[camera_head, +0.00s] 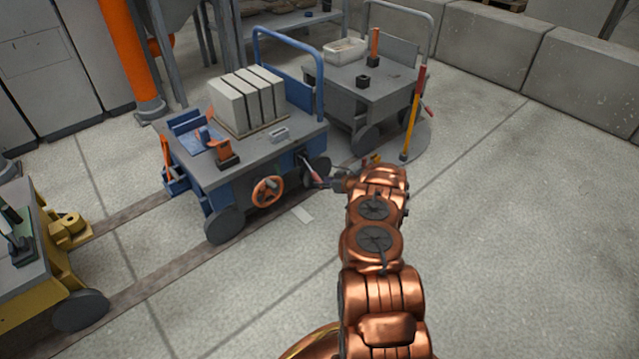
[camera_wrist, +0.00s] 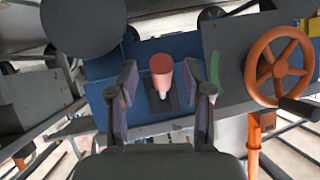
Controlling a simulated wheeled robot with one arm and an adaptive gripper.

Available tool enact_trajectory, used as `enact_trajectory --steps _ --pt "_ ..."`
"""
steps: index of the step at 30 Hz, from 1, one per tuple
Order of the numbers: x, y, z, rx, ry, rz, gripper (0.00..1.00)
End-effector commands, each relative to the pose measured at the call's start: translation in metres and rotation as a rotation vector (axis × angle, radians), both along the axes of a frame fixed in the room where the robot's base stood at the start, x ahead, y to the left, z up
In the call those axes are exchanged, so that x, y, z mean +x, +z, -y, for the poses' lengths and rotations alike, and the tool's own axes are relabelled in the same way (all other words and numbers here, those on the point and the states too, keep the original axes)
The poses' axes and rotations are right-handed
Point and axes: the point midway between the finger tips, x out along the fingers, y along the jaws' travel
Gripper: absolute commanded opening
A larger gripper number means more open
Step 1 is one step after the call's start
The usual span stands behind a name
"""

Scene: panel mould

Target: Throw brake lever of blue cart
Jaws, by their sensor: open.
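The blue cart (camera_head: 236,192) stands left of centre in the head view, its grey deck on top. Its brake lever (camera_wrist: 162,76), with a pink-red grip, sticks out of a dark slotted plate on the blue side panel in the wrist view. The lever grip (camera_head: 311,172) also shows small in the head view, near the cart's right wheel. My gripper (camera_wrist: 160,86) is open, one finger on each side of the lever, with visible gaps to the grip. In the head view my gripper (camera_head: 328,183) is small and partly hidden by my wrist.
An orange handwheel (camera_head: 267,191) sits on the same cart side, left of the lever; a green mark (camera_wrist: 214,72) lies beside the lever plate. Pale blocks (camera_head: 248,98) stand on the deck. A grey cart (camera_head: 375,95) is behind, a yellow cart (camera_head: 40,300) at left. Floor at right is clear.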

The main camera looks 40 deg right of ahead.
Motion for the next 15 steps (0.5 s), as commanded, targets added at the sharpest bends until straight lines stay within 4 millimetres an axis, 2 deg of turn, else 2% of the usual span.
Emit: enact_trajectory --steps 15 --pt "-0.063 0.038 0.02 0.001 -0.001 0.005 0.5"
